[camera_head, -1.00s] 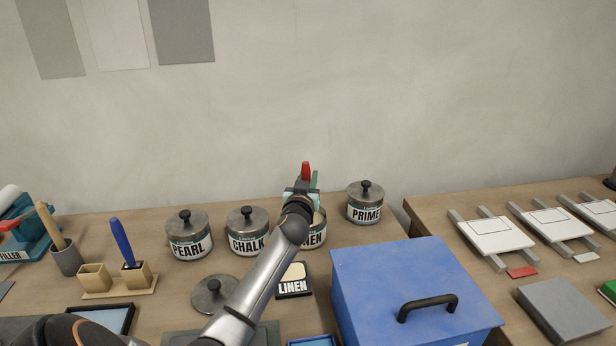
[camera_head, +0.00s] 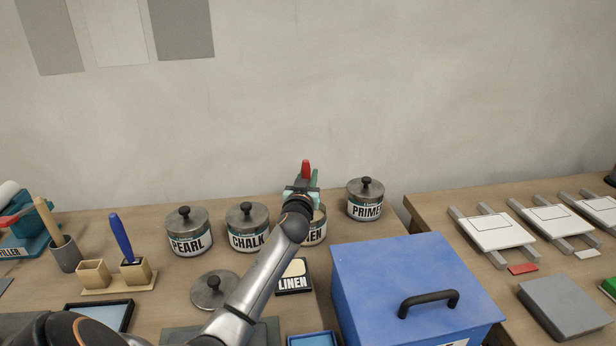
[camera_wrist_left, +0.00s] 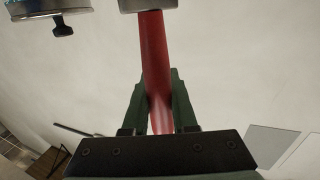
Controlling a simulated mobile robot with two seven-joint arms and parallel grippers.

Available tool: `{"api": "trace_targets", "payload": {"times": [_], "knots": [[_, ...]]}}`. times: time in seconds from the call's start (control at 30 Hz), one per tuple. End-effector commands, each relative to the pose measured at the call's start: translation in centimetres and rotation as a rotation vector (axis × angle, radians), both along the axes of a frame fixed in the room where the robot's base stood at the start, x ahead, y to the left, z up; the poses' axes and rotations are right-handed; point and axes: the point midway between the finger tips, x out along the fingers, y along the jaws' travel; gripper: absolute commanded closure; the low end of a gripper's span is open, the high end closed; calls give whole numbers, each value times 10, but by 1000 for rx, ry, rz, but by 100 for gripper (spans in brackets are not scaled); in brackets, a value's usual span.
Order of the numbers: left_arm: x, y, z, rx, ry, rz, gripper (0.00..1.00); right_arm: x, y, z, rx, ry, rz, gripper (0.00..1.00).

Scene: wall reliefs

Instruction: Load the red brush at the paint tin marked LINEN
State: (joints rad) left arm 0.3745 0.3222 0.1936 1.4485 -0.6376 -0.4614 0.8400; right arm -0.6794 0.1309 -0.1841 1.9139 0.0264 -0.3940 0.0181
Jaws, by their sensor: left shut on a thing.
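The LINEN tin (camera_head: 316,231) stands on the bench between the CHALK tin and the PRIME tin, partly hidden behind my left arm. My left gripper (camera_head: 305,181) is above it, shut on the red brush (camera_head: 306,168), whose red handle end sticks up between the fingers. In the left wrist view the red handle (camera_wrist_left: 155,60) runs between the green fingers (camera_wrist_left: 158,100), with a grey part (camera_wrist_left: 148,5) at its far end. The brush's bristles are hidden, so I cannot tell whether they touch paint. My right gripper is not in view.
The lidded PEARL tin (camera_head: 188,233), CHALK tin (camera_head: 247,228) and PRIME tin (camera_head: 366,200) stand nearby. A loose lid (camera_head: 214,290) and a LINEN card (camera_head: 293,277) lie in front. A blue box (camera_head: 400,270) stands at right; a blue brush (camera_head: 122,240) stands in a wooden holder.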

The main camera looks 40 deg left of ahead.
Motion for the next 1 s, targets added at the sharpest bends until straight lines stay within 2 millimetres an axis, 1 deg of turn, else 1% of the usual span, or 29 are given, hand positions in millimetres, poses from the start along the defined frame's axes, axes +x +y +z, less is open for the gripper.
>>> {"api": "trace_targets", "payload": {"times": [0.73,1.0], "knots": [[0,0,-9,0,-1,0,100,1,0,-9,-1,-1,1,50],[0,0,-10,-1,0,0,100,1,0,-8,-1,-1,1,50]]}}
